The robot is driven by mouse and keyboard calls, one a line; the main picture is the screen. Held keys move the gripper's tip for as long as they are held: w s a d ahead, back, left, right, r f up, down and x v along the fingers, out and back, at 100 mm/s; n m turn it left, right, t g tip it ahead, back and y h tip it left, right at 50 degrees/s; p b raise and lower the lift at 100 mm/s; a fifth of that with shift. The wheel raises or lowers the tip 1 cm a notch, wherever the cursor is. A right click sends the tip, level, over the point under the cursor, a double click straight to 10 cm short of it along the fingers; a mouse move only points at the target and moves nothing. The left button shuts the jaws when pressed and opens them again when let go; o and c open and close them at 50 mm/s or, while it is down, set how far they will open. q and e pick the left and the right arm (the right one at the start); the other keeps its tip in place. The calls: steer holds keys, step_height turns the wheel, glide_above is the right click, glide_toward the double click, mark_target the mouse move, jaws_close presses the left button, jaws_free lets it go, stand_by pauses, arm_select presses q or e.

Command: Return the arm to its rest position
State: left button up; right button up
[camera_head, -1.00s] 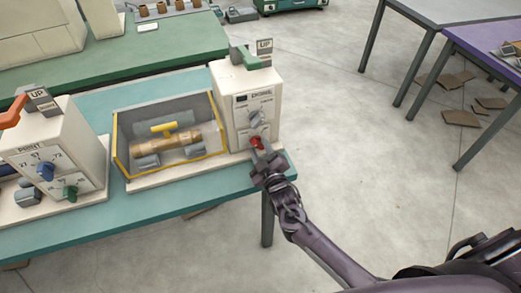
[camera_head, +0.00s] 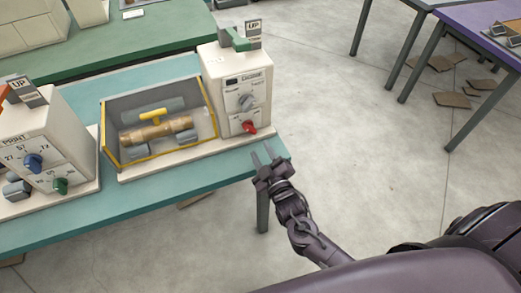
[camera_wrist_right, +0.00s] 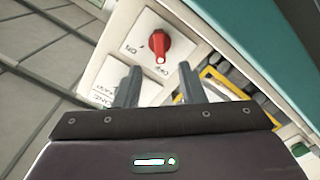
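My right gripper (camera_head: 263,160) is in front of the right-hand cream control box (camera_head: 238,95), just below and right of its red knob (camera_head: 249,127). Its two fingers are apart with nothing between them. In the right wrist view the open fingers (camera_wrist_right: 160,85) point toward the red knob (camera_wrist_right: 158,45), which stands clear beyond them. My right arm (camera_head: 310,240) reaches in from the lower right. My left gripper does not show.
A yellow-framed clear case (camera_head: 160,120) holds a tan roll. Left of it is the PRINT box (camera_head: 40,145) with blue and green knobs. All stand on a teal table (camera_head: 130,205). Open floor (camera_head: 350,150) lies right; a purple table (camera_head: 470,45) is beyond.

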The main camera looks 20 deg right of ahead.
stand_by(0.4)
steer(key=s+d+r+m+g, duration=0.1)
steer(key=s+r+m+g, duration=0.2)
steer(key=s+g, duration=0.55)
steer(key=s+d+r+m+g, duration=0.1)
steer(key=s+r+m+g, duration=0.4)
steer(key=s, duration=0.7)
step_height(320, 180, down, 34)
steer(key=s+n+g, duration=0.2)
steer(key=s+d+f+g, duration=0.1)
steer(key=s+d+f, duration=0.2)
steer(key=s+f, duration=1.3)
steer(key=s, duration=0.2)
steer(key=shift+s+f+h, duration=0.3)
steer(key=shift+s+f, duration=0.05)
steer(key=shift+f, duration=0.05)
steer(key=shift+d+g, duration=0.1)
steer(key=shift+g, duration=0.15)
